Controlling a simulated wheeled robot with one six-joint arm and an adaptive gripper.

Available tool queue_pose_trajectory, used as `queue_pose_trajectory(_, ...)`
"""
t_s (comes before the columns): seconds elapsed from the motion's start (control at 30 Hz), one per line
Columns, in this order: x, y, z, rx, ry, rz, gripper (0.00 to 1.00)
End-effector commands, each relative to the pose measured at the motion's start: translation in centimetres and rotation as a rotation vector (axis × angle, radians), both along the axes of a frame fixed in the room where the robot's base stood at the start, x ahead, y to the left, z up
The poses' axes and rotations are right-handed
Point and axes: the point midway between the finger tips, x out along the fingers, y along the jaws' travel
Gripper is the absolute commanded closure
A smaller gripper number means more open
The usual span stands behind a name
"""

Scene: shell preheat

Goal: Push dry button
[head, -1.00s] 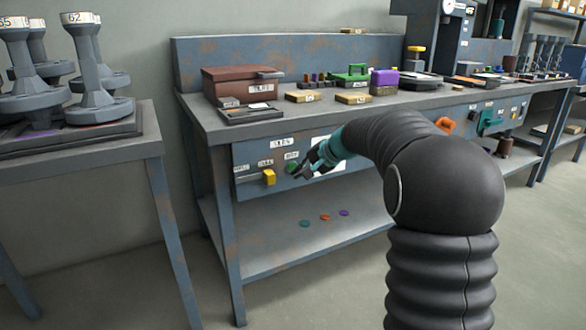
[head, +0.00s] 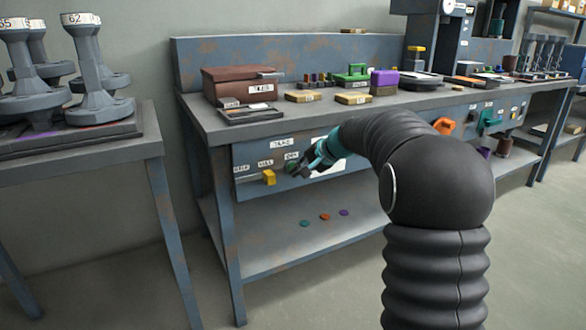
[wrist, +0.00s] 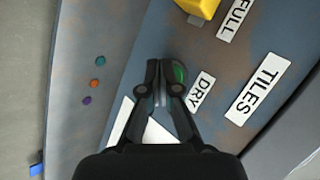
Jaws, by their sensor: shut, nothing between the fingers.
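The green dry button (wrist: 179,72) is on the front panel of the bench, beside a white label reading DRY (wrist: 200,91) in the wrist view. In the head view the green button (head: 290,167) shows just left of my gripper (head: 303,170). My gripper also shows in the wrist view (wrist: 161,66). Its fingers are shut with nothing between them. The fingertips overlap part of the button, and I cannot tell whether they touch it or how far in it is.
A yellow block-shaped control (head: 269,177) sits left of the button, near the FULL label (wrist: 237,19). Several coloured discs (head: 325,217) lie on the lower shelf. A brown box (head: 240,86) stands on the bench top.

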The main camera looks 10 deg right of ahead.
Motion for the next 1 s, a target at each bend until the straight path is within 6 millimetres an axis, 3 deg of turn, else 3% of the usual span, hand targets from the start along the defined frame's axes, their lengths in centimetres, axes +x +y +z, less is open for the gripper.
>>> queue_pose_trajectory(0.7, 0.50, 0.15, -0.01, 0.000, 0.000, 0.000, 1.00)
queue_pose_trajectory(1.0, -0.25, -0.10, -0.11, 0.000, -0.001, -0.001, 1.00)
